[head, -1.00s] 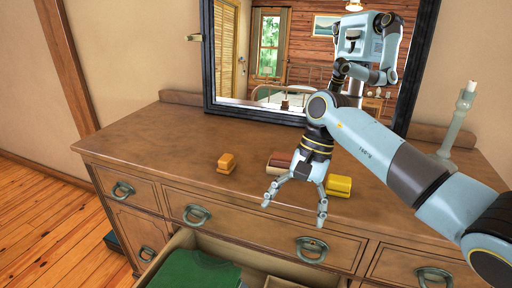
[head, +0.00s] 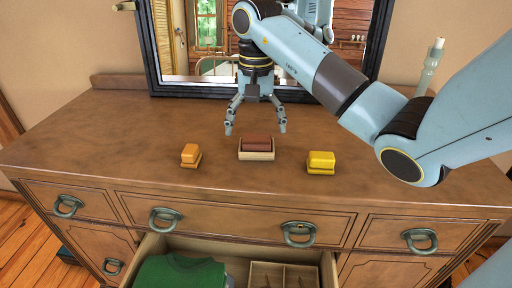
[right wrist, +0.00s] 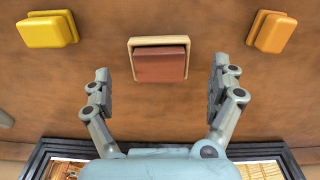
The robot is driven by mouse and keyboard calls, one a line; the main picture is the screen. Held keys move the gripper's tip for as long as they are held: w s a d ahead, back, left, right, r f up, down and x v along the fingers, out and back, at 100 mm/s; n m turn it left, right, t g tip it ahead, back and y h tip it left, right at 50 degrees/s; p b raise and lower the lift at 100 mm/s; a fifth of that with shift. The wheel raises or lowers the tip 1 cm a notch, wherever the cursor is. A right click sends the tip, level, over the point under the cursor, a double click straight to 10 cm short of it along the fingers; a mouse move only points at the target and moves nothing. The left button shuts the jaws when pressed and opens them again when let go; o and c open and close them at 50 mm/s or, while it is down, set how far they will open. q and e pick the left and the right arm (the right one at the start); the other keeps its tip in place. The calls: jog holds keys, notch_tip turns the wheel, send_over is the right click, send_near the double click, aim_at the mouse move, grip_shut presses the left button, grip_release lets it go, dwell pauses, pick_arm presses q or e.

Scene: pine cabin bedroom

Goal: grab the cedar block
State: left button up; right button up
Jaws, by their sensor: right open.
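The cedar block (head: 257,142), reddish-brown, sits in a small pale wooden box (head: 257,156) on the dresser top, between an orange block and a yellow block. In the right wrist view the cedar block (right wrist: 160,65) lies between the fingers, toward their tips, with the box's rim (right wrist: 160,40) showing around part of it. My right gripper (head: 255,131) is open and empty, pointing down over the box, one finger to each side. It also shows in the right wrist view (right wrist: 160,68). The fingers look apart from the block. My left gripper is not in view.
An orange block (head: 190,155) stands to the left and a yellow block (head: 321,162) to the right. A black-framed mirror (head: 190,88) is behind the arm. A candlestick (head: 430,68) stands at back right. An open drawer below holds green cloth (head: 180,272) and a divided tray (head: 284,266).

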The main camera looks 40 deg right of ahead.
aim_at(256, 142)
notch_tip(256, 142, down, 4)
jog(key=shift+w+d+r+p, duration=0.1)
jog(key=shift+w+d+p, duration=0.05)
jog(key=shift+p, duration=0.5)
jog(key=shift+f, duration=0.25)
jog(key=c, duration=0.3)
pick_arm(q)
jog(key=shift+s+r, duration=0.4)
pick_arm(e)
jog(key=c, duration=0.9)
